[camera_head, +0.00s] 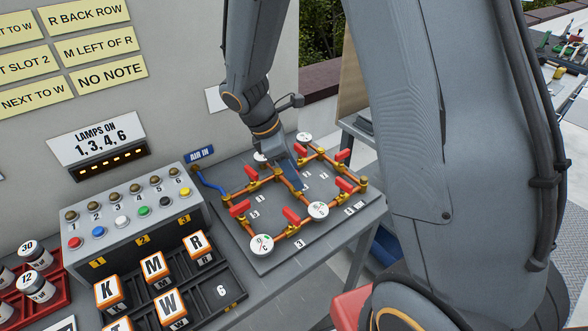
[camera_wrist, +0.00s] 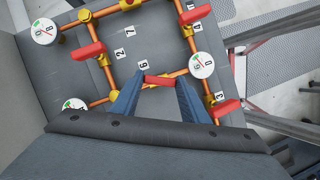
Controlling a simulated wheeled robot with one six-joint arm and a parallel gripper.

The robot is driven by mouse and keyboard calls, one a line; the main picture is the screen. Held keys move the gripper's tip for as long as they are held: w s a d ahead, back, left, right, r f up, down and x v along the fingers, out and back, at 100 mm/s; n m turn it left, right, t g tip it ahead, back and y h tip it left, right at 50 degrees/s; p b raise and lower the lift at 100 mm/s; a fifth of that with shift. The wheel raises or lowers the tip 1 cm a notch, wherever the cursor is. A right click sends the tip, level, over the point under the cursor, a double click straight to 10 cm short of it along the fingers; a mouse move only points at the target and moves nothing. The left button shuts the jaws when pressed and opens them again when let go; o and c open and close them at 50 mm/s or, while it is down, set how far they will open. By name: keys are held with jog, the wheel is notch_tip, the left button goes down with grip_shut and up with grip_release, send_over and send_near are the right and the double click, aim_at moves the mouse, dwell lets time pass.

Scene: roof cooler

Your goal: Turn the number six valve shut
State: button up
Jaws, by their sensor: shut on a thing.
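The valve board (camera_head: 270,262) carries orange pipes with red-handled valves and white number labels. In the wrist view the label 6 (camera_wrist: 143,65) sits beside the number six valve's red handle (camera_wrist: 158,80). That handle is between the two blue fingers of my gripper (camera_wrist: 159,84), which are shut on it. The handle looks roughly in line with its pipe, but its exact angle is hard to tell. In the head view my gripper (camera_head: 294,178) reaches down into the middle of the board, and the held handle cannot be made out there.
Other red valve handles (camera_head: 240,207) stand close around. Round white gauges (camera_head: 262,245) rise at the pipe corners. A grey button box (camera_head: 135,222), a rack (camera_head: 232,308) with lettered blocks and a sign (camera_head: 95,138) reading "LAMPS ON 1, 3, 4, 6" are to the left.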

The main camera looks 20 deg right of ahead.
jog(key=m+g, duration=0.1)
jog(key=m, duration=0.1)
jog(key=m+g+y+p, duration=0.1)
jog(key=m, duration=0.2)
jog(key=shift+w+d+m+p, duration=0.1)
jog(key=shift+w+m+p, duration=0.1)
jog(key=shift+m+p, duration=0.1)
jog(key=m+y, duration=0.1)
jog(key=m, duration=0.1)
jog(key=m+g, duration=0.1)
jog(key=m, duration=0.2)
jog(key=shift+d+m+y+p, duration=0.15)
jog(key=shift+m+y+p, duration=0.15)
jog(key=shift+y+p, duration=0.1)
jog(key=shift+w, duration=0.1)
jog(key=o, duration=1.1)
jog(key=shift+c, duration=0.2)
jog(key=shift+r, duration=0.1)
jog(key=b+v, duration=0.2)
jog(key=v, duration=0.5)
jog(key=shift+w+r+b, duration=0.2)
jog(key=shift+r+b, duration=0.1)
